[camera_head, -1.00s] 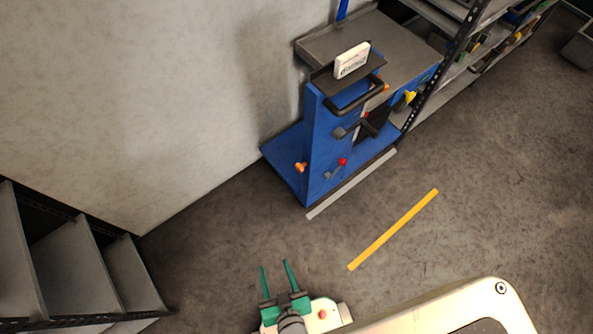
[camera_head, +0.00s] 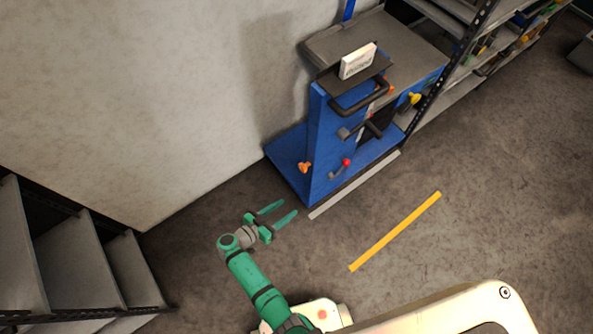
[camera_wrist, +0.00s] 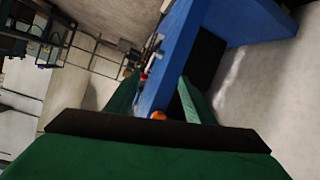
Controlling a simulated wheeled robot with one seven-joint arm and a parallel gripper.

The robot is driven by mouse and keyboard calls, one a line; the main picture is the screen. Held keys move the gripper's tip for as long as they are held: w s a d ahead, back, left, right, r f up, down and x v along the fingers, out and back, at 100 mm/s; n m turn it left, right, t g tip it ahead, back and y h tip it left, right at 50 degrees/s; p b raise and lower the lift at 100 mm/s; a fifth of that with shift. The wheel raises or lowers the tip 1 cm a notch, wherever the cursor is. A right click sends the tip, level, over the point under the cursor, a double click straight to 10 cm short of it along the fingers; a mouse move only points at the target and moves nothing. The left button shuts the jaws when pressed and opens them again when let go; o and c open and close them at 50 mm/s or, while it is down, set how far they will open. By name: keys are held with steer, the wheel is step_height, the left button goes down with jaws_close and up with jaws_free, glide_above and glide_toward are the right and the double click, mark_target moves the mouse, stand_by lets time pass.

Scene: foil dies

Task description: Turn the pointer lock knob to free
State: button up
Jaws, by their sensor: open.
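A blue machine (camera_head: 325,140) stands against the wall. An orange knob (camera_head: 304,168) sits low on its left face; I take it for the pointer lock knob, but its setting is too small to read. My gripper (camera_head: 288,208) is open and empty, its two green fingers pointing at the machine's lower left part, apart from the knob. In the wrist view the orange knob (camera_wrist: 158,116) shows between the fingers, partly cut off by the dark gripper body. The blue side panel (camera_wrist: 172,50) lies ahead.
A red-tipped lever (camera_head: 346,163), a black handle (camera_head: 362,98) and a yellow knob (camera_head: 413,98) are on the machine. Grey shelves stand at the left (camera_head: 75,255) and the upper right (camera_head: 455,90). The floor by the yellow strip (camera_head: 395,232) is clear.

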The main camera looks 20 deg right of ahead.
mark_target(301, 168)
steer(key=w+a+r+m+h, duration=0.2)
steer(key=w+r+m+h, duration=0.3)
steer(key=r, duration=0.4)
steer(key=shift+n+y, duration=0.3)
steer(key=shift+n, duration=0.2)
steer(key=x, duration=0.5)
steer(key=w+x, duration=0.1)
steer(key=x, duration=0.5)
steer(key=shift+w+a+r, duration=0.15)
steer(key=shift+w+r, duration=0.05)
steer(key=shift+r, duration=0.05)
steer(key=c, duration=1)
